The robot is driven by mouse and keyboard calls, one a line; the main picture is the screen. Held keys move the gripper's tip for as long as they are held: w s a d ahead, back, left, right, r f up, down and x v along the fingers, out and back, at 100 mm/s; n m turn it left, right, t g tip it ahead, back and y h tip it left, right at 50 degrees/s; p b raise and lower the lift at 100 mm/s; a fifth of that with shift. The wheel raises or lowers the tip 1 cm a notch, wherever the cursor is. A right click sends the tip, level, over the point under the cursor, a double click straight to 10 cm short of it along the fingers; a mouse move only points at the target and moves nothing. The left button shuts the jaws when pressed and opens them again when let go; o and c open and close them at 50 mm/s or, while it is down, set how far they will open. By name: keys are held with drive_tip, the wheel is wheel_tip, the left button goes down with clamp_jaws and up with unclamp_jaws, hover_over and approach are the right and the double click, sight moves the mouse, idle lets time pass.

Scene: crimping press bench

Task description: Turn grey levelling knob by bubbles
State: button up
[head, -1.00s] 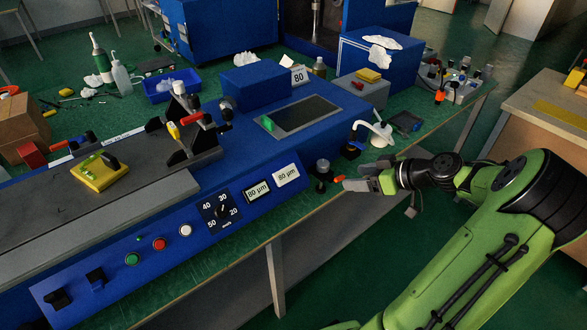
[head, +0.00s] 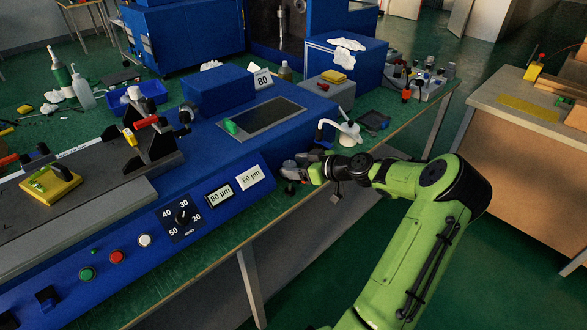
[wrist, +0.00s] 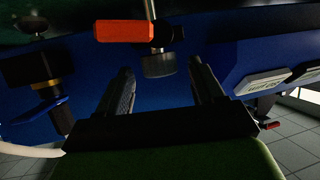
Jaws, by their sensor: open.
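The grey levelling knob (wrist: 158,65) hangs on a thin metal rod at the top middle of the wrist view. It appears between the tips of my open gripper (wrist: 162,70), with a gap on each side; I cannot tell whether it is fully within their reach. In the head view the knob (head: 289,169) shows at the right end of the blue machine, against my gripper (head: 303,168), which partly covers that area. The yellow bubble level (head: 50,185) lies on the grey bed at the far left; its bubbles are too small to read.
A red-orange handle (wrist: 125,31) sits just above the knob. A black-and-blue fitting (wrist: 40,75) is at left in the wrist view. A white curved-neck item (head: 345,130) stands behind my gripper.

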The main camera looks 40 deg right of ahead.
drive_tip(key=shift+w+a+f, duration=0.1)
drive_tip(key=shift+w+f, duration=0.1)
drive_tip(key=shift+w, duration=0.3)
drive_tip(key=c, duration=1.1)
drive_tip(key=shift+o, duration=0.2)
drive_tip(key=m+h+b, duration=0.2)
drive_tip(key=shift+a+f+h+b, duration=0.2)
drive_tip(key=shift+a+h+b, duration=0.15)
drive_tip(key=shift+h+b, duration=0.05)
drive_tip(key=shift+r+m+h+b, duration=0.2)
drive_tip(key=shift+m+h+b, duration=0.3)
drive_tip(key=shift+m+h, duration=0.65)
drive_tip(key=o, duration=1.1)
drive_tip(key=shift+c, duration=0.2)
drive_tip(key=shift+s, duration=0.1)
